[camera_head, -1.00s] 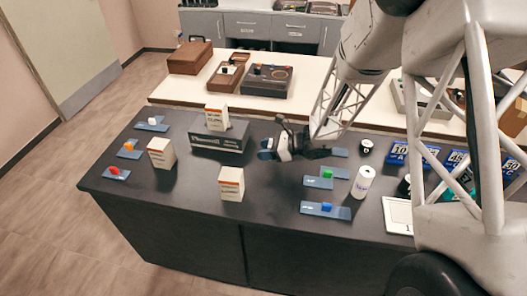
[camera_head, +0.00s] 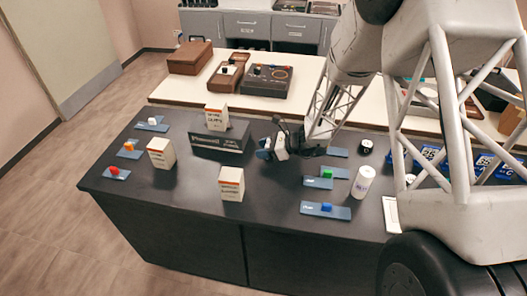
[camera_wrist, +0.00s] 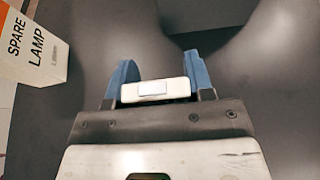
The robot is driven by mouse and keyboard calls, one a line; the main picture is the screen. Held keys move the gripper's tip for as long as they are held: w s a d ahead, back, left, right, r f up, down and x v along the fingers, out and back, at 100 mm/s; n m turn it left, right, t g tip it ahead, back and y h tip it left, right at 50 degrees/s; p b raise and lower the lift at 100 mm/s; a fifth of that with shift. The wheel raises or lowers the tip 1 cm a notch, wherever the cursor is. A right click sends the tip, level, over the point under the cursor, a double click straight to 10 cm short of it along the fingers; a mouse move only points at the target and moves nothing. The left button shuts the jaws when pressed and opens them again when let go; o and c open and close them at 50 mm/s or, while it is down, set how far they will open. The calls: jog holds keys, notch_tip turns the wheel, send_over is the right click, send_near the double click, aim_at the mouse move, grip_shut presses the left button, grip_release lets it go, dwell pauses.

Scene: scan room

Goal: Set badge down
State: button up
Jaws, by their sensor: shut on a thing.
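My gripper (camera_head: 266,151) is over the dark table, to the right of the dark grey box unit. In the wrist view its two blue fingertips (camera_wrist: 160,85) are shut on the badge (camera_wrist: 155,90), a small white block with a pale rectangle on its face. The badge lies level across the jaws. Dark tabletop shows beyond it. I cannot tell how high the badge is above the surface. In the head view the badge is hard to make out among the fingers.
A "SPARE LAMP" box (camera_wrist: 32,45) is left of the jaws. White cartons (camera_head: 231,183) (camera_head: 160,152) stand on the dark table (camera_head: 180,215). Blue plates with coloured blocks lie at left and right. A white bottle (camera_head: 362,181) stands right. Tabletop between front carton and gripper is clear.

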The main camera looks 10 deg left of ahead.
jog(key=shift+f, duration=0.65)
jog(key=shift+f, duration=0.1)
jog(key=o, duration=0.9)
jog(key=shift+d, duration=0.1)
jog(key=shift+d+r, duration=0.35)
jog(key=shift+d, duration=0.15)
jog(key=v, duration=1)
jog(key=shift+d+r, duration=0.2)
jog(key=shift+d, duration=0.1)
jog(key=shift+r, duration=0.1)
